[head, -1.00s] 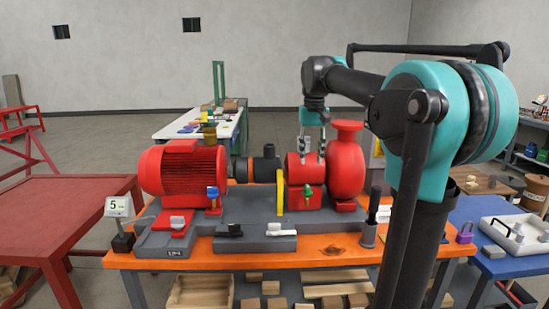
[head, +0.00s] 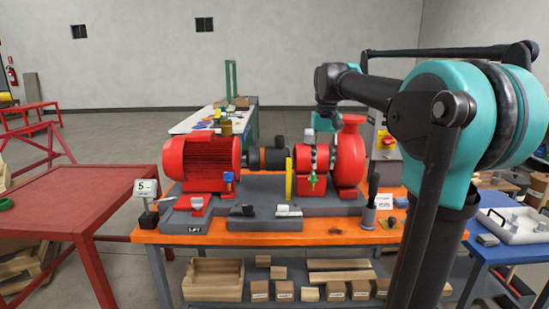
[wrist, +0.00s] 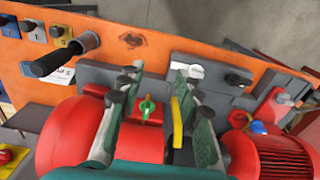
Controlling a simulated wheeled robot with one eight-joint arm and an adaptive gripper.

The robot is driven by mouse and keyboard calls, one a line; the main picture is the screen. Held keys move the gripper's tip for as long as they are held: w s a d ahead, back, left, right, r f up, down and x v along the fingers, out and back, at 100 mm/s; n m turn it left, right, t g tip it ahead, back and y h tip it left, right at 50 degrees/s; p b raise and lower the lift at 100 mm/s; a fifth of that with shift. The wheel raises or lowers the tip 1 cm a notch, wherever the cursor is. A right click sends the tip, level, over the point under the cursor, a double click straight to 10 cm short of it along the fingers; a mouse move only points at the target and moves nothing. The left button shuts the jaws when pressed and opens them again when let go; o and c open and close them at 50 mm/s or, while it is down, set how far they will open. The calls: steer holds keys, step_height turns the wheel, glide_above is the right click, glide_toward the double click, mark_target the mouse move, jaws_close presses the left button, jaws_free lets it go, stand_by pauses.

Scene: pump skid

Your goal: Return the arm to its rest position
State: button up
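My gripper (head: 320,145) hangs from my raised arm in front of the red pump (head: 350,165) in the head view. In the wrist view my gripper (wrist: 158,75) has its two fingers well apart, with nothing held between them. The green valve handle (wrist: 147,107) and the yellow lever (wrist: 177,122) show beyond the fingers. I cannot tell the exact gap between the fingers and the pump. My arm is bent at the teal elbow and reaches forward over the skid.
The red motor (head: 202,163) stands left of the pump on the orange bench (head: 270,238). A black-handled tool stands in a grey holder (head: 369,218) at right. A red table (head: 75,180) is at left, a blue table (head: 500,253) at right. Wooden blocks lie on the lower shelf.

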steer(key=s+d+f+t, duration=0.2)
steer(key=s+f, duration=0.9)
steer(key=f, duration=0.5)
steer(key=s+d+f+t, duration=0.1)
steer(key=s+f+t, duration=0.1)
steer(key=s+f, duration=0.9)
step_height(320, 180, down, 5)
steer(key=shift+d+r, duration=0.15)
steer(key=shift+d, duration=0.2)
